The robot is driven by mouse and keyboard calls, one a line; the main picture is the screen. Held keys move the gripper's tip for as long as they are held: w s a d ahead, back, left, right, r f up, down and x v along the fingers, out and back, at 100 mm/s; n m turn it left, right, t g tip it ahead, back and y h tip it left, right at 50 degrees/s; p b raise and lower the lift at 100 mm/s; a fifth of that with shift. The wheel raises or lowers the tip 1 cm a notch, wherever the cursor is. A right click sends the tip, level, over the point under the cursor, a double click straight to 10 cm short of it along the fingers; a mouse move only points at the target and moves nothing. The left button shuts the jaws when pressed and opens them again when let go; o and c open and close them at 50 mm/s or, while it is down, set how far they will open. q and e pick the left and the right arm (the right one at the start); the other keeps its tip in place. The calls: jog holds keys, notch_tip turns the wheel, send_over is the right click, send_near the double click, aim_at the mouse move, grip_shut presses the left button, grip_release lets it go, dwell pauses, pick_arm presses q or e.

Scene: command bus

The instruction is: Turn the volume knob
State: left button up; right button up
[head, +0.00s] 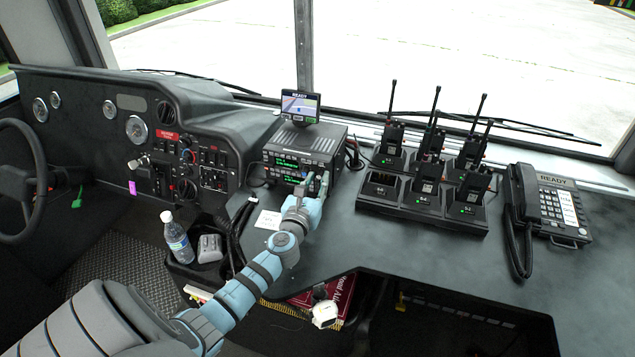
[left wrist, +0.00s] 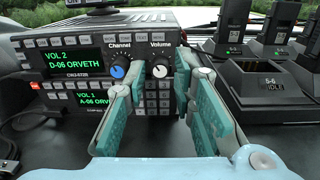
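The upper radio (head: 322,146) stands on the dash and shows large in the left wrist view, its display (left wrist: 75,58) reading "VOL 2". Its white Volume knob (left wrist: 160,69) is at the right of its front, beside the blue-marked Channel knob (left wrist: 118,72). My left gripper (head: 319,184) is in front of the radio. In the left wrist view its teal fingers (left wrist: 163,73) are open, one on each side of the Volume knob, with gaps visible; I cannot tell whether the tips reach it. In the head view the gripper hides the knob. My right gripper is not in view.
A second radio unit (left wrist: 95,100) sits below, reading "VOL 1". A small screen (head: 300,106) stands on top. A rack of handheld radios (head: 400,205) and a desk phone (head: 555,205) are to the right. A bottle (head: 178,240) stands at the left.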

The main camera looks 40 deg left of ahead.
pick_arm(q)
jog(key=shift+w+a, duration=0.2)
jog(key=shift+w, duration=0.35)
jog(key=shift+c, duration=0.4)
grip_shut()
jog(key=shift+n, duration=0.4)
jog(key=shift+o, duration=0.4)
grip_release()
jog(key=v, duration=1.2)
jog(key=shift+s, duration=0.1)
